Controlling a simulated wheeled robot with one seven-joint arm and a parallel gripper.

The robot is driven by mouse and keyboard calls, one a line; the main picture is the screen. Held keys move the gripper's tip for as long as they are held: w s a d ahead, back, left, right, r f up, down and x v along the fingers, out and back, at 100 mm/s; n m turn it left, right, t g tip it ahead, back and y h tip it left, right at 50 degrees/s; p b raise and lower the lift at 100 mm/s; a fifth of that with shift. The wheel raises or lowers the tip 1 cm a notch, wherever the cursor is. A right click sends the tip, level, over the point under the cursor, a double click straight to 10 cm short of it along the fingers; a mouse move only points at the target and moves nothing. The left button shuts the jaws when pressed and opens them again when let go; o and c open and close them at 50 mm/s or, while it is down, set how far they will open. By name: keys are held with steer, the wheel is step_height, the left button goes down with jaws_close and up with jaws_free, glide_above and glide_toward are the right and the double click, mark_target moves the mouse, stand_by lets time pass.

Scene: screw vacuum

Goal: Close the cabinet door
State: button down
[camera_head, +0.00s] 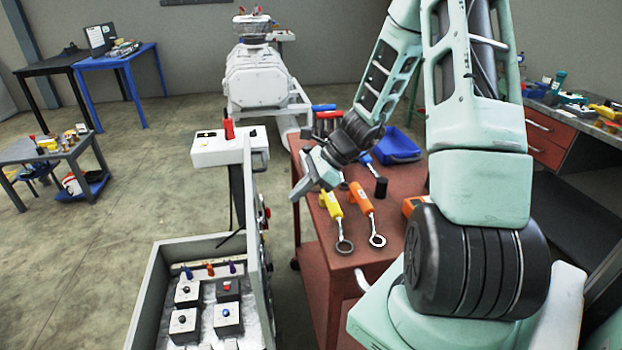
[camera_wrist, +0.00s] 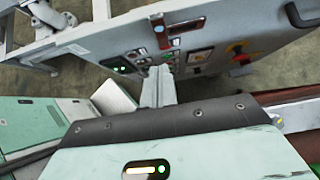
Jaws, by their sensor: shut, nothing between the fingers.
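The grey cabinet (camera_head: 152,292) is at the lower left of the head view, with its inside exposed. In the wrist view the door's control face (camera_wrist: 105,50) fills the upper part, with switches, lit displays and a red knob on yellow. My gripper (camera_head: 303,194) is shut and empty, to the right of the door. In the wrist view its fingertips (camera_wrist: 160,73) point at the control face; I cannot tell whether they touch it.
A red tool cart (camera_head: 317,240) with yellow and orange wrenches (camera_head: 364,202) lies under and beside my arm. A white box (camera_head: 215,149) stands behind the door, and a large white machine (camera_head: 262,78) further back.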

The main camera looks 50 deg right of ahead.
steer(key=w+a, duration=0.1)
steer(key=w+a+f, duration=0.1)
steer(key=a, duration=0.1)
steer(key=w+a, duration=0.1)
steer(key=shift+a+f, duration=0.25)
steer(key=shift+a+p, duration=0.1)
steer(key=shift+p, duration=0.25)
